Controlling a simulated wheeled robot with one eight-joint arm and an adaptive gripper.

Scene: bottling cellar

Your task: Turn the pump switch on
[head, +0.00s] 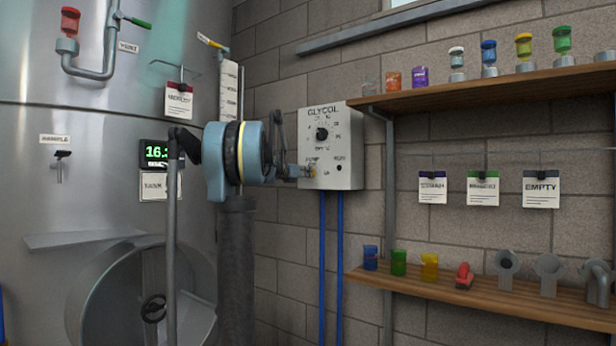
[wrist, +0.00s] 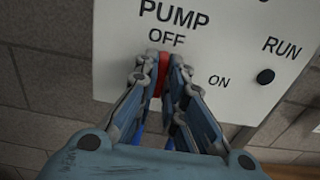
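The pump switch (wrist: 163,74) is a red lever on a pale control box (head: 345,150) fixed to the brick wall. In the wrist view it stands just under the OFF label, and the ON label is to its lower right. My gripper (wrist: 163,66) has its two fingers close together, one on each side of the red lever, with no clear gap showing. The fingers hide the lower part of the switch. In the head view my gripper (head: 308,171) reaches the box's lower left from the left. The RUN lamp (wrist: 265,76) is dark.
A glycol dial (head: 321,134) sits above on the same box. Blue pipes (head: 331,260) run down below it. An upper shelf (head: 480,92) and a lower shelf (head: 480,292) with small items are close on the right. A large steel tank (head: 60,200) stands left.

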